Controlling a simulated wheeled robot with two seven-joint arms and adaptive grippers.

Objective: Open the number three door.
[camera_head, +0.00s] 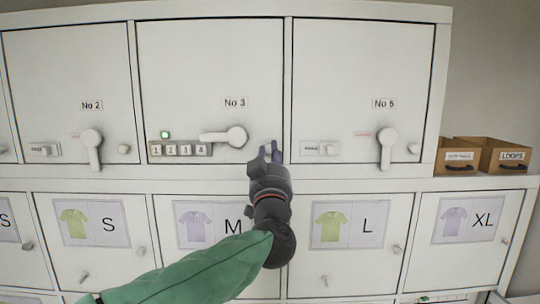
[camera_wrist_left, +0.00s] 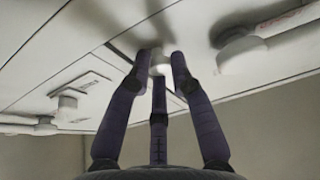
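The No 3 door (camera_head: 210,65) is a white locker door and looks closed. Its lever handle (camera_head: 225,137) lies level, pointing left. A keypad (camera_head: 180,149) marked 1 2 3 4 sits at its lower left, with a lit green lamp (camera_head: 165,134) above. My left gripper (camera_head: 269,152) is at the door's lower right corner, over its small round knob. In the left wrist view the knob (camera_wrist_left: 160,63) shows between the spread fingertips (camera_wrist_left: 161,72); the fingers are apart, and I cannot tell whether they touch it. My right gripper is out of view.
The No 2 door (camera_head: 65,75) and No 5 door (camera_head: 360,75) are closed, their levers hanging down. Below are closed size-labelled doors, such as the L door (camera_head: 350,260). Two brown boxes (camera_head: 485,153) stand at the right.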

